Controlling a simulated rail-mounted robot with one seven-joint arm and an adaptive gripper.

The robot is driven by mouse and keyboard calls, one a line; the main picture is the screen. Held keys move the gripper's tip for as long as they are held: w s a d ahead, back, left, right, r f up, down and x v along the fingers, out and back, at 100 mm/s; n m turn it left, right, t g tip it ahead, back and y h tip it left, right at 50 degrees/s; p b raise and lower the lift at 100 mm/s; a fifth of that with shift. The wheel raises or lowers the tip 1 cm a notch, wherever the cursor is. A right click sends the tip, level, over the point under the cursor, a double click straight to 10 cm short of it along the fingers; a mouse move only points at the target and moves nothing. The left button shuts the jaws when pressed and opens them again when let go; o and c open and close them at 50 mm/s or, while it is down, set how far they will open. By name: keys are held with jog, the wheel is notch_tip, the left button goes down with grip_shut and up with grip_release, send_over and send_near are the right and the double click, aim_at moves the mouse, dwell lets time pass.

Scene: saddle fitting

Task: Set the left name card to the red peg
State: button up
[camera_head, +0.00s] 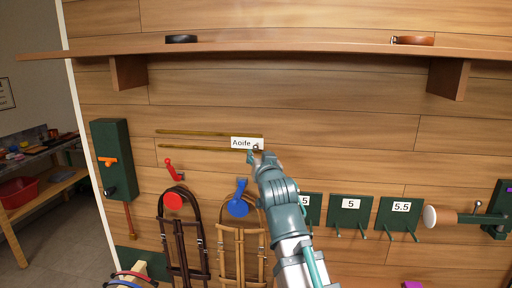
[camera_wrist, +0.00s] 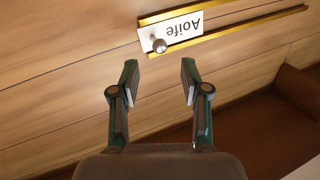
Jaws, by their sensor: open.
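A single white name card (camera_head: 240,142) reading "Aoife" sits between two brass rails (camera_head: 190,132) on the plank wall, at their right end. It has a small round knob. In the wrist view the card (camera_wrist: 187,29) appears upside down, its knob (camera_wrist: 159,45) nearest my gripper. My gripper (camera_wrist: 160,78) is open and empty, its fingers apart and short of the knob. In the head view my gripper (camera_head: 255,154) is at the card's lower right. The red peg (camera_head: 173,201), with a red piece above it, is at the lower left of the rails; a dark bridle hangs there.
A blue peg (camera_head: 238,207) with a tan bridle (camera_head: 241,250) is right of the red one. A green box (camera_head: 113,150) is at the left. Green numbered plates (camera_head: 349,222) are at the lower right. A wooden shelf (camera_head: 290,47) juts out above.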

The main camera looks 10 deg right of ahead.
aim_at(256, 149)
jog(key=w+p, duration=0.1)
jog(key=w, duration=0.6)
jog(key=shift+w+d+p, duration=0.15)
jog(key=shift+w+p, duration=0.2)
jog(key=shift+w, duration=0.05)
grip_shut()
